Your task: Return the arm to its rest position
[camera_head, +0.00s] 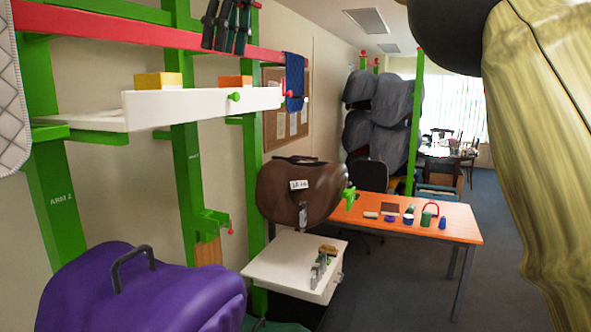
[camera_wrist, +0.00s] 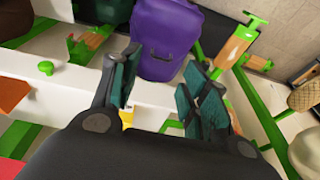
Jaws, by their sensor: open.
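My gripper (camera_wrist: 163,88) shows in the wrist view with its dark, teal-padded fingers spread apart and nothing between them. In the head view, what appear to be the same fingers (camera_head: 228,28) hang down at the top edge, in front of the red rail (camera_head: 150,33) and above the white shelf (camera_head: 200,103). The rest of the gripper is out of that view. A part of my arm (camera_head: 540,130) fills the right side of the head view. The purple saddle-shaped thing with a handle (camera_head: 150,290) is low at the left; it also shows beyond the fingers in the wrist view (camera_wrist: 165,35).
A yellow block (camera_head: 158,81) and an orange block (camera_head: 235,82) sit on the shelf. Green posts (camera_head: 185,165) stand at the left. A brown saddle (camera_head: 290,190) hangs above a white ledge (camera_head: 285,258). An orange table (camera_head: 400,228) holds several small items. Floor shows at the right.

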